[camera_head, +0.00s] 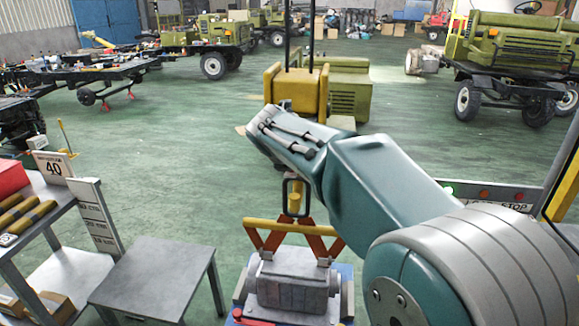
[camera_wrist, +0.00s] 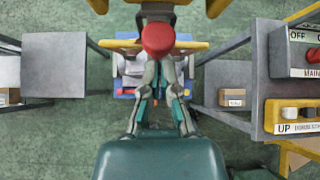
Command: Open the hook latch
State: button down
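My gripper (camera_wrist: 159,68) shows in the wrist view with two grey and teal fingers that converge towards their tips. The tips end at the lower edge of a red round knob (camera_wrist: 158,38). I cannot tell whether they touch or hold it, or whether the knob belongs to the latch. In the head view my wrist hides the fingers. A yellow hoist block (camera_head: 295,88) hangs behind my wrist, and a dark hook loop (camera_head: 295,192) shows below it. The loop is at the yellow bar of an orange lifting frame (camera_head: 323,243). The latch itself is not clearly visible.
A grey gearbox-like unit (camera_head: 292,282) sits below the lifting frame. A grey table (camera_head: 160,272) and a shelf rack (camera_head: 95,215) stand at the left. A control panel (camera_head: 490,194) is at the right, partly behind my arm. Green floor (camera_head: 200,150) is open beyond.

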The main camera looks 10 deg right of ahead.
jog(key=v, duration=0.9)
jog(key=shift+s+a+f, duration=0.25)
jog(key=shift+a+f, duration=0.05)
jog(key=s+d+f+m+g+y, duration=0.1)
jog(key=s+d+f+m, duration=0.1)
jog(key=s+f+m, duration=0.3)
jog(key=s+d+f+m+g+y, duration=0.1)
jog(key=s+d+f+m, duration=0.2)
jog(key=s+m, duration=1.1)
jog(key=s+d+f+m+g+y, duration=0.1)
jog(key=s+d+f+m, duration=0.2)
jog(key=m, duration=1.1)
jog(key=s+f, duration=0.3)
jog(key=s, duration=0.3)
jog(key=shift+s+d+f, duration=0.15)
jog(key=shift+f, duration=0.25)
jog(key=shift+r, duration=0.1)
